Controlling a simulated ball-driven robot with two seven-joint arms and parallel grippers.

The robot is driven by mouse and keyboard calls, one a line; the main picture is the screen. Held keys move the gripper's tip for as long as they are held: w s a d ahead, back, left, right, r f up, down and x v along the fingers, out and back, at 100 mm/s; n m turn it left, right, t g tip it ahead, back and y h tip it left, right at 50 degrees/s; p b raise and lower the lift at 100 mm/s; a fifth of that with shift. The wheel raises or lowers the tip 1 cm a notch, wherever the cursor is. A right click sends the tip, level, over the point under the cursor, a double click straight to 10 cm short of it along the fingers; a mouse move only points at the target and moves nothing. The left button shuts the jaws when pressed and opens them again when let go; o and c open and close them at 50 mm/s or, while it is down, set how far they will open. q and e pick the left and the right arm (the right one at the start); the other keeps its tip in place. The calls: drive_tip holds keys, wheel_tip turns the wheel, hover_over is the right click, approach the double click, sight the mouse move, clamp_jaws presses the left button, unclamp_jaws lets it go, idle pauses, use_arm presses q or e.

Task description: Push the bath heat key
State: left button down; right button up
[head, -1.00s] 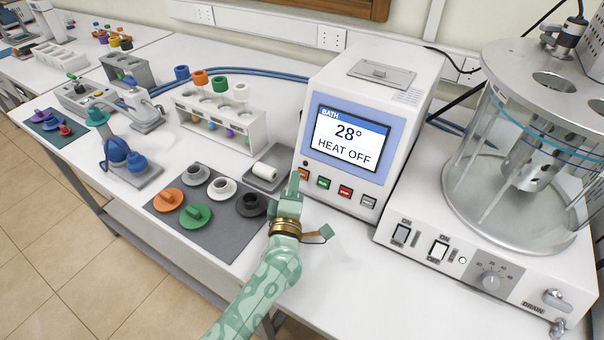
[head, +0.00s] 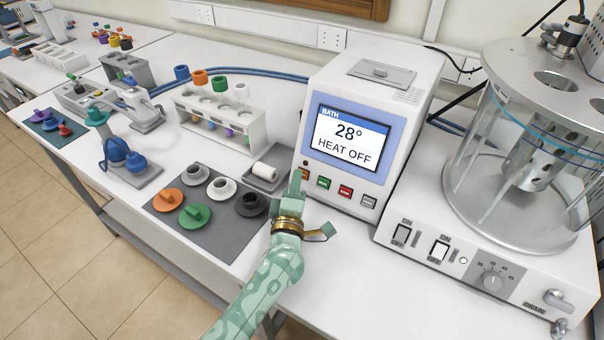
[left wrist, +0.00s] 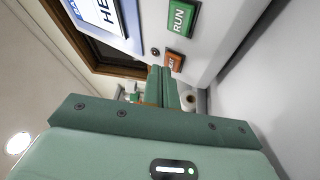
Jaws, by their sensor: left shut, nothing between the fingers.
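The bath controller (head: 385,100) is a white box whose screen (head: 347,138) reads "BATH 28° HEAT OFF". Its orange heat key (head: 305,174) is at the left end of the key row, partly covered by my left gripper's tip. In the left wrist view the orange key (left wrist: 174,61) shows just beyond the fingertips. My left gripper (head: 295,178) is shut and empty, its tip right in front of the orange key. I cannot tell whether it touches. The screen is cut off in the left wrist view. My right gripper is not in view.
Green (head: 323,183), red (head: 345,191) and grey (head: 368,201) keys sit right of the orange one. A grey mat (head: 225,233) with coloured stoppers lies left of my arm. A glass bath unit (head: 490,245) stands at right. A tube rack (head: 222,115) stands behind.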

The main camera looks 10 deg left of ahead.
use_arm(q)
drive_tip(key=shift+w+d+f, duration=0.1)
drive_tip(key=shift+w, duration=0.25)
idle(0.4)
drive_tip(key=shift+s, duration=0.1)
drive_tip(key=shift+s+a+r+p, duration=0.2)
drive_tip(key=shift+s+r+p, duration=0.15)
drive_tip(key=shift+s+p, duration=0.15)
drive_tip(key=shift+s+f, duration=0.1)
drive_tip(key=shift+s+a+r+p, duration=0.25)
drive_tip(key=shift+s+r+p, duration=0.15)
drive_tip(key=shift+p, duration=0.1)
drive_tip(key=shift+s+a+r+p, duration=0.25)
drive_tip(key=shift+s+p, duration=0.3)
drive_tip(key=shift+s, duration=0.05)
drive_tip(key=shift+s+a+r+p, duration=0.2)
drive_tip(key=shift+s+r+p, duration=0.05)
drive_tip(key=shift+s+p, duration=0.3)
drive_tip(key=shift+s+a+p, duration=0.25)
drive_tip(key=shift+s+p, duration=0.1)
drive_tip(key=shift+s, duration=0.3)
